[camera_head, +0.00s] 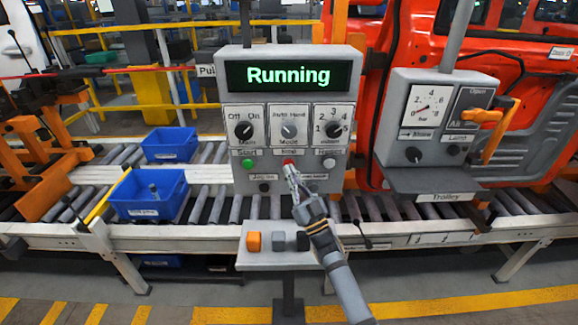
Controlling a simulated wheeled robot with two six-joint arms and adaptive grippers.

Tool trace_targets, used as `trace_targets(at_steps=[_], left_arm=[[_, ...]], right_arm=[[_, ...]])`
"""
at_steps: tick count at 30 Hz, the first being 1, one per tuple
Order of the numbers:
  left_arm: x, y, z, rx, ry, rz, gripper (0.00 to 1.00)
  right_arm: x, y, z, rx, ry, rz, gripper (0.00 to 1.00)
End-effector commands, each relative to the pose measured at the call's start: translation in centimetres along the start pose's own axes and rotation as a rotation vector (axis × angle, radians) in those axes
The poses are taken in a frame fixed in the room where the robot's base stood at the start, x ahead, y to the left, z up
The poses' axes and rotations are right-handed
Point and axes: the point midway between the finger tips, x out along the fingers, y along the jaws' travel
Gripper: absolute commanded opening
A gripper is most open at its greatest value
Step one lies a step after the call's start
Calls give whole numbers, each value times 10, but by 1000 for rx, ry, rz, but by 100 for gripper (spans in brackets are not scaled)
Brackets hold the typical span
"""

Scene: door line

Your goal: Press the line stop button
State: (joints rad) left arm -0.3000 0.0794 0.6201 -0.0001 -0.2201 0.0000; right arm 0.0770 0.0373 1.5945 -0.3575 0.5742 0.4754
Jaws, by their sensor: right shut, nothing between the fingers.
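The grey control panel (240,115) stands in the middle of the head view. Its screen (288,76) reads "Running" in green. Below three rotary knobs is a row with a green button (248,163) under "Start", a red stop button (288,162) in the middle and a pale button (329,163) under "Reset". My right gripper (290,171) is shut and empty, its tips at the lower edge of the red button. The tips partly cover the button, and I cannot tell whether they touch it. My left gripper is not in view.
A roller conveyor (215,208) runs behind the panel with two blue bins (148,211) at left. A small shelf (258,259) with coloured blocks sits below. A trolley box (443,152) with gauge and orange lever stands at right, before an orange-red car door (365,110).

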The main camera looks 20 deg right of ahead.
Motion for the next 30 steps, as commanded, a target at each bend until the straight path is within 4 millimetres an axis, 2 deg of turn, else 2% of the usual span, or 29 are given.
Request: trace_targets(at_steps=[30], left_arm=[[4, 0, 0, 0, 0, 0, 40]], right_arm=[[6, 5, 5, 0, -1, 0, 0]])
